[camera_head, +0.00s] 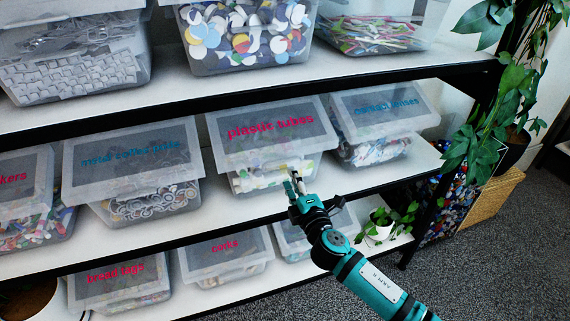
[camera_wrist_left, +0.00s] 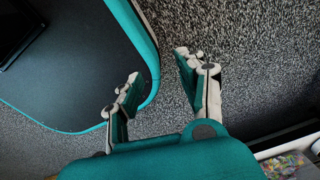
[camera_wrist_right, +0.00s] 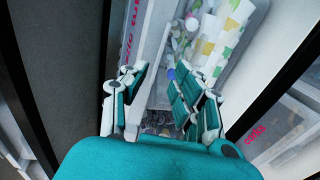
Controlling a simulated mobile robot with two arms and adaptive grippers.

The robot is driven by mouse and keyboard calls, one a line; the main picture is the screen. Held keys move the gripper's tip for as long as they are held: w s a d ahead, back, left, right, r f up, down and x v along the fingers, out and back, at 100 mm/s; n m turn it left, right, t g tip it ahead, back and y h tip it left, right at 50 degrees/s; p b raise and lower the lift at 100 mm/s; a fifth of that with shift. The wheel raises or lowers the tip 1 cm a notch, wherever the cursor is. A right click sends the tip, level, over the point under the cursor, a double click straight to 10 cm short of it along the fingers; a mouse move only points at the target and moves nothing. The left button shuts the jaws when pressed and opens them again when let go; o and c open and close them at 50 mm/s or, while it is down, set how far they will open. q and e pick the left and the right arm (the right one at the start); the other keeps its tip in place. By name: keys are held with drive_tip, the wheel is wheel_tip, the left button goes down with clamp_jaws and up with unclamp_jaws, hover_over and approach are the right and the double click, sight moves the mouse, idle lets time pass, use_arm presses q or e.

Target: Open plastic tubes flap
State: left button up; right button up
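The plastic tubes bin (camera_head: 245,182) is a clear box on the middle shelf. Its grey flap (camera_head: 270,127) has pink lettering and lies down over the top. Tubes show through the front, and patterned tubes (camera_wrist_right: 228,40) show in the right wrist view. My right gripper (camera_head: 295,186) is at the bin's front, just below the flap's front edge. In the right wrist view its fingers (camera_wrist_right: 158,90) are spread, with the pale flap edge (camera_wrist_right: 153,45) ahead between them. Contact cannot be told. My left gripper (camera_wrist_left: 158,75) is open and empty above the carpet, away from the shelf.
A bin with blue lettering (camera_head: 130,150) stands to the left, and another (camera_head: 383,107) stands close on the right. The upper shelf (camera_head: 345,72) runs above the flap. A small potted plant (camera_head: 378,230) is on the lower shelf. A leafy plant (camera_head: 490,120) hangs at the right.

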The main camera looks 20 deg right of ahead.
drive_tip(key=w, duration=0.6)
drive_tip(key=shift+w+a, duration=0.2)
drive_tip(key=shift+w, duration=0.05)
clamp_jaws()
